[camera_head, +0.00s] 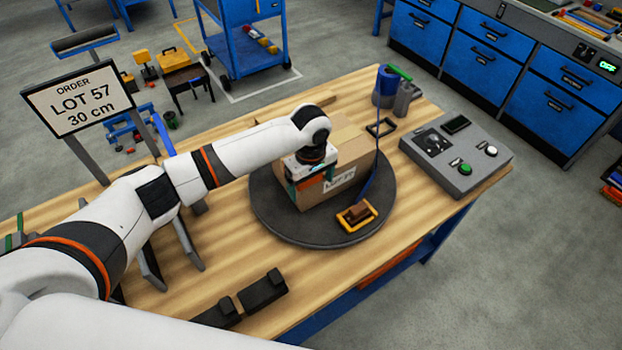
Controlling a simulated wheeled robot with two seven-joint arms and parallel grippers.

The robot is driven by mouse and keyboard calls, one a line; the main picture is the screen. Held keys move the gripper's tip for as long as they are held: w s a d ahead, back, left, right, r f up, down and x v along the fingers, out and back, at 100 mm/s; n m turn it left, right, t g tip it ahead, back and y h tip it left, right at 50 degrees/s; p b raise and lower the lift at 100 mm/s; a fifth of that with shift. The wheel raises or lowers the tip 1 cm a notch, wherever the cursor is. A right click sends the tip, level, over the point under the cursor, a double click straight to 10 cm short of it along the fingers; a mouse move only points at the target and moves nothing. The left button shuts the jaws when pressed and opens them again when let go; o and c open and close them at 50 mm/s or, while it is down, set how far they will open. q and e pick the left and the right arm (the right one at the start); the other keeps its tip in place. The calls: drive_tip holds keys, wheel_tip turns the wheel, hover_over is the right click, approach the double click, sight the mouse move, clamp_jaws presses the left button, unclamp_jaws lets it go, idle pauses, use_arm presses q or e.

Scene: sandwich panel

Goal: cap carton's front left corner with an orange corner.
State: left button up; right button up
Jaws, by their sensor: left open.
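The brown cardboard carton (352,142) sits on a dark round turntable (272,222) on the wooden bench, with a white label (340,181) on its front face. My left gripper (312,180) points down over the carton's front left corner, its arm coming in from the left. It is open. An orange piece (311,183) shows at that corner, right under and partly behind the gripper. Whether it rests against the carton or is touched by the fingers I cannot tell. My right gripper is not in view.
A dark blue strap (375,165) stands at the carton's right, with an orange-yellow tool (357,216) on the turntable. A control box (456,155) with green and white buttons is at right. Black blocks (262,291) lie at the front. The sign (82,96) reads LOT 57, 30 cm.

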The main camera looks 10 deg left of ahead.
use_arm(q)
wheel_tip(320, 180, up, 12)
drive_tip(key=b, duration=0.3)
drive_tip(key=shift+s, duration=0.2)
idle(0.3)
